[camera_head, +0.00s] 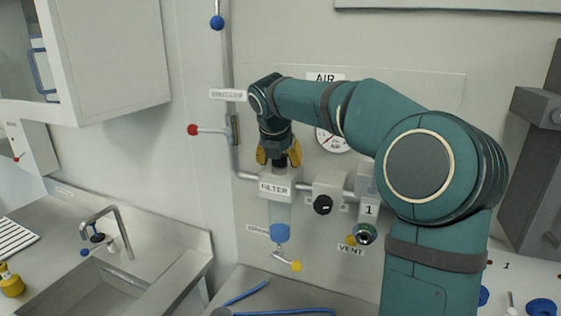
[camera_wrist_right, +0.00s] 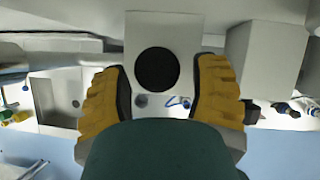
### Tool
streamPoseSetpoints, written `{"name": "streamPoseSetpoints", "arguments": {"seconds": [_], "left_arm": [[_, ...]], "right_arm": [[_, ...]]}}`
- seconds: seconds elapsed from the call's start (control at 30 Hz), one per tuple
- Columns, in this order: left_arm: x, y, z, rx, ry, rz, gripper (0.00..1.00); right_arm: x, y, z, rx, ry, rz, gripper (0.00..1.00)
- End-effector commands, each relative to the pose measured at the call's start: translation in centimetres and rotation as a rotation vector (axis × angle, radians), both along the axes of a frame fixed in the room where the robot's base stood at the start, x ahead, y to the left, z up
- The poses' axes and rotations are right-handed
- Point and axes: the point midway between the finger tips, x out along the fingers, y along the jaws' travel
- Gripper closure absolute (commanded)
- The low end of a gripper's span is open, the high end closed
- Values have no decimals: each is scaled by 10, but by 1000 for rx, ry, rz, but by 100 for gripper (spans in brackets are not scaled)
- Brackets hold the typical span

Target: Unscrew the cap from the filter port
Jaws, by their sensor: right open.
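The filter unit (camera_head: 275,188) is a pale block labelled FILTER on the wall pipe, with a clear bowl below it. A black round cap (camera_head: 280,162) sits on its top port. My right gripper (camera_head: 279,153) points down from above, with its yellow fingers around the cap's level. In the right wrist view the cap (camera_wrist_right: 158,69) shows as a black disc on the pale block top. The fingers of my right gripper (camera_wrist_right: 161,80) are open on either side of it, with gaps between them and the cap. My left gripper is in neither view.
A regulator with a black knob (camera_head: 322,204) and a vent fitting (camera_head: 364,234) stand right of the filter. A pressure gauge (camera_head: 333,139) is behind my arm. A red-handled valve (camera_head: 194,130) is on the pipe at left. A sink (camera_head: 95,287) lies lower left.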

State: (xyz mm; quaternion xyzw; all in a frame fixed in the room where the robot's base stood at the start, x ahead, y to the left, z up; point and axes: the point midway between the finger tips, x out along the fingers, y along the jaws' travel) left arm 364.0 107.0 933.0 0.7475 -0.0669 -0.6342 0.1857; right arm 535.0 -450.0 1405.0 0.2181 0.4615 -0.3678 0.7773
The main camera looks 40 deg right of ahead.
Motion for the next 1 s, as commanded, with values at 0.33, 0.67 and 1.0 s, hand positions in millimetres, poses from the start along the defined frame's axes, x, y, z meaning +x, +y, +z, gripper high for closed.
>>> {"name": "streamPoseSetpoints", "arguments": {"seconds": [0.33, 0.67, 1.0], "left_arm": [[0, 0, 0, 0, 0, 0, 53], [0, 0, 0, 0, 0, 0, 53], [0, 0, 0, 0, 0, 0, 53]], "right_arm": [[0, 0, 0, 0, -1, -43, 40], [2, 2, 0, -1, -1, -212, 40], [2, 1, 0, 0, -1, -210, 100]]}}
